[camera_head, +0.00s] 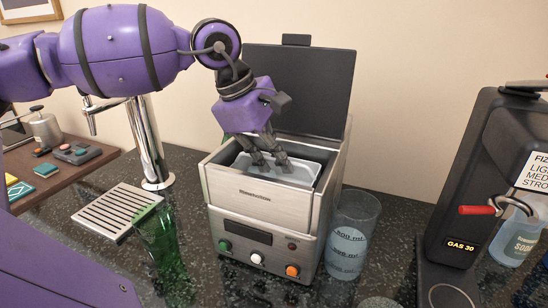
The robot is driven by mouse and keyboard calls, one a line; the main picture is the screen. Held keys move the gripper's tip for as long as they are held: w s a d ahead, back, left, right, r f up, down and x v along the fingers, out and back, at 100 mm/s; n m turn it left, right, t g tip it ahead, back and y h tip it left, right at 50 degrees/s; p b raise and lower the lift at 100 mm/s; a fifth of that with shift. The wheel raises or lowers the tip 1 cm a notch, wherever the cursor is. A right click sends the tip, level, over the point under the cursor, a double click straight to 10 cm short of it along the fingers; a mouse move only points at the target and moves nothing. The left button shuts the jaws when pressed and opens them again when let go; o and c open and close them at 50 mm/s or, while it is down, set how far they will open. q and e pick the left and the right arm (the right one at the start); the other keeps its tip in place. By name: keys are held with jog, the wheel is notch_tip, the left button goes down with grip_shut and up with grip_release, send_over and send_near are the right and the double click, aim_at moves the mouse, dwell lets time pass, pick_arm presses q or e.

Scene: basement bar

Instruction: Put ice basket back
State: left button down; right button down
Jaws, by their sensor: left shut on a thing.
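The ice machine (263,213) is a silver box on the dark counter, with its dark lid (299,85) standing open at the back. The ice basket (296,174) is a pale tray that shows inside the machine's open top. My left gripper (270,164) reaches down into the opening from above and is shut on the basket. Its fingers hide part of the basket, and how deep the basket sits cannot be told. My right gripper is not in view.
A clear measuring cup (351,236) stands close to the machine's right side. A green glass (161,250) stands at front left, near a drip tray (118,210) and a chrome tap (148,143). A black soda machine (490,180) stands at right.

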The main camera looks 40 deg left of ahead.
pick_arm(q)
jog(key=c, duration=1.9)
grip_release()
jog(key=shift+f, duration=0.1)
